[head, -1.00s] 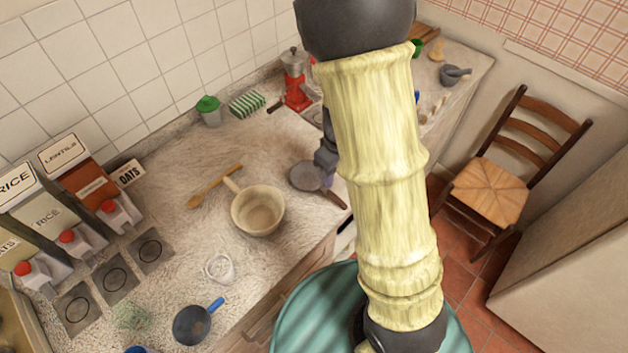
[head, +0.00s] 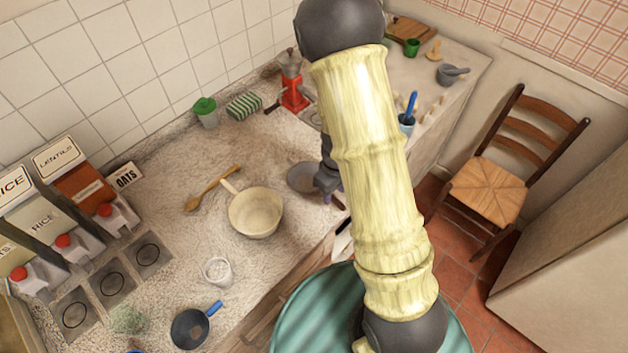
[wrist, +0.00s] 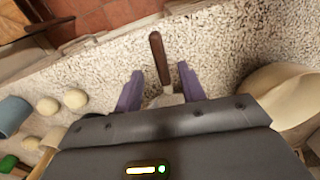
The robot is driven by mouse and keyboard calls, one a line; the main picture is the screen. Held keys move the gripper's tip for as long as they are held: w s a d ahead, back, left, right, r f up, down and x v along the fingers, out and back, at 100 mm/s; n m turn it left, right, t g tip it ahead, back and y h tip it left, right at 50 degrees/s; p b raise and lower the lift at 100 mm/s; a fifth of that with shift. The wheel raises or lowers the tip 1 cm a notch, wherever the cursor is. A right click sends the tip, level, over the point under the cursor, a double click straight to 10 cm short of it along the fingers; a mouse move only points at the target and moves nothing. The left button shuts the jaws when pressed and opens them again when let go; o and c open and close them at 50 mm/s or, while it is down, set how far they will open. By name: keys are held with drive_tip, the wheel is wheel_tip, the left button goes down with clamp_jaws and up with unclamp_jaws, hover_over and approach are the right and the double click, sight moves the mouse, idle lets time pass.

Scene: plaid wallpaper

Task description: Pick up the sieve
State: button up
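The sieve (head: 301,177) is a grey round piece with a dark brown handle, lying on the counter near its front edge. My gripper (head: 334,190) is over its handle side and hides part of it in the head view. In the wrist view, the sieve's brown handle (wrist: 159,58) points away between the two purple fingers of my gripper (wrist: 160,77). The fingers are open, with a gap on each side of the handle. The sieve's round part is hidden below the gripper body in the wrist view.
A cream saucepan (head: 256,213) stands close to the sieve and also shows at the right of the wrist view (wrist: 292,95). A wooden spoon (head: 207,190), a blue-handled pan (head: 190,328) and a red coffee maker (head: 294,90) are on the counter. A chair (head: 500,190) stands at right.

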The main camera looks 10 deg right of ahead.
drive_tip(key=f, duration=0.3)
drive_tip(key=shift+w+a+f, duration=0.1)
drive_tip(key=shift+a+f, duration=0.1)
drive_tip(key=shift+a, duration=0.1)
drive_tip(key=shift+f, duration=0.4)
drive_tip(key=shift+d, duration=0.1)
drive_tip(key=shift+c, duration=0.2)
clamp_jaws()
